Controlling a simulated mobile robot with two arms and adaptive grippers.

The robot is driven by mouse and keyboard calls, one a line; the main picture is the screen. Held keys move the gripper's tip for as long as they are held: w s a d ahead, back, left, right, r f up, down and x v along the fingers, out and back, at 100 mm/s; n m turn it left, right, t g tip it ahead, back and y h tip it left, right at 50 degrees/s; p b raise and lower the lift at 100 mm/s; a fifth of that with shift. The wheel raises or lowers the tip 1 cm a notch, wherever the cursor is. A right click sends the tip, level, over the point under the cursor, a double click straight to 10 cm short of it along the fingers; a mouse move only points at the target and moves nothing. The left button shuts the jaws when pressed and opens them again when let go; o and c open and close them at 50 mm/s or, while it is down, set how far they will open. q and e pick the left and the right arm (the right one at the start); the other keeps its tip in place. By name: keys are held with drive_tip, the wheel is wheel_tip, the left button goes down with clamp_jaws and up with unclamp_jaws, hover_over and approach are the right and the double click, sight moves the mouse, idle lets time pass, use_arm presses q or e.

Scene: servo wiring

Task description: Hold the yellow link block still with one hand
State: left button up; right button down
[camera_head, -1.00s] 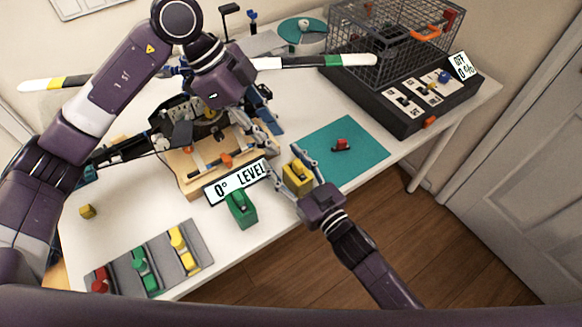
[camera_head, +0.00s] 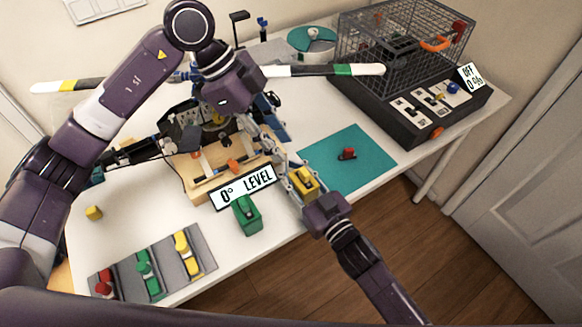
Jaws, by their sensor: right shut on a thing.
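The yellow link block (camera_head: 305,183) is at the near left edge of the teal mat (camera_head: 372,163). My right gripper (camera_head: 302,180) comes from the lower right and is shut on the block, with its fingers along the block's sides. Whether the block's underside touches the table is hidden. My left gripper (camera_head: 262,142) points down over the servo assembly on the wooden base (camera_head: 194,185), left of the yellow block. Its fingertips are partly lost among the parts there, so its opening is unclear. A sign reading "0° LEVEL" (camera_head: 243,187) stands in front of the base.
A green block (camera_head: 246,216) stands in front of the sign. A grey tray (camera_head: 205,262) with red, green and yellow pieces lies at the front left. A red piece (camera_head: 347,154) lies on the mat. A wire cage (camera_head: 400,50) stands at the back right.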

idle(0.3)
use_arm(q)
drive_tip(key=shift+o, duration=1.4)
drive_tip(key=shift+d+r+m, duration=0.1)
drive_tip(key=shift+m, duration=0.2)
wheel_tip(320, 180, up, 4)
drive_tip(key=m+t+y, duration=0.1)
drive_tip(key=m+y, duration=0.5)
drive_tip(key=m, duration=2)
hover_over(304, 172)
wheel_tip(304, 172, down, 11)
drive_tip(key=shift+f, duration=0.2)
drive_tip(key=shift+c, duration=0.3)
clamp_jaws()
